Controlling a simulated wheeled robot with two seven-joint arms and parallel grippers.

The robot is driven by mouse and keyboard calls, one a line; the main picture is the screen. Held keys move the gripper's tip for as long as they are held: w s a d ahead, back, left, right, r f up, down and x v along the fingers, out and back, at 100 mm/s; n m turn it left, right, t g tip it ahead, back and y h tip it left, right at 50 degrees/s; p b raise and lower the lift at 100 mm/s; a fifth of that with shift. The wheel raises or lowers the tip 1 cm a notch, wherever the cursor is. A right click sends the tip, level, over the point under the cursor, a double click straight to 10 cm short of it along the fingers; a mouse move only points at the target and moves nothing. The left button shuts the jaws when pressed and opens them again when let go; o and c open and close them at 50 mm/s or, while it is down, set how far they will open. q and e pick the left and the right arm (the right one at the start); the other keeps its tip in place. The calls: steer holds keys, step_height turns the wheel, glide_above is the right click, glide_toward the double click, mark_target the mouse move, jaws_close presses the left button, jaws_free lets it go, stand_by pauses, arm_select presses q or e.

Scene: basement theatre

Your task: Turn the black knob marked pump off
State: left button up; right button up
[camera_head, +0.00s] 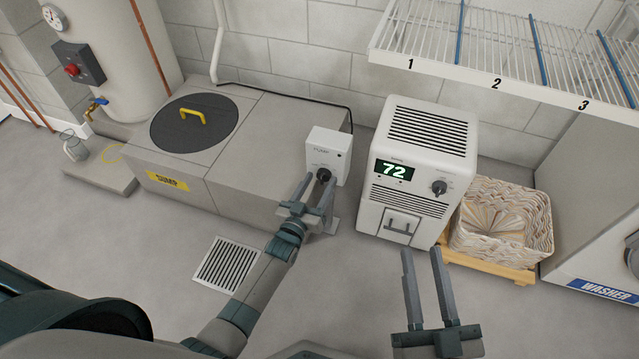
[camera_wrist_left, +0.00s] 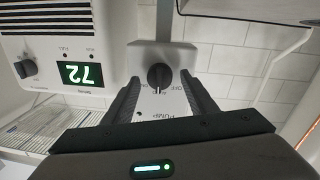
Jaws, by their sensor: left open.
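The black pump knob (camera_head: 323,174) sits on the front of a white control box (camera_head: 328,146) beside the sump cover. In the left wrist view the knob (camera_wrist_left: 159,77) shows between my finger pads, with "PUMP" and "OFF" lettering on the box (camera_wrist_left: 177,100). My left gripper (camera_head: 320,182) is open, its fingers on either side of the knob; I cannot tell whether they touch it. My right gripper (camera_head: 424,252) is open and empty, low in front of the dehumidifier.
A white dehumidifier (camera_head: 420,150) reading 72, with its own black knob (camera_head: 439,187), stands right of the box. A wicker basket (camera_head: 505,220) is farther right. A wire shelf (camera_head: 500,75) overhangs the right. A floor grate (camera_head: 226,265) lies at left; open floor surrounds it.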

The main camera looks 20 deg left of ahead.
arm_select(q)
steer(key=shift+w, duration=0.4)
arm_select(e)
steer(key=shift+s+r, duration=0.1)
steer(key=shift+r, duration=0.2)
arm_select(q)
steer(key=c, duration=1.1)
steer(key=shift+o, duration=0.2)
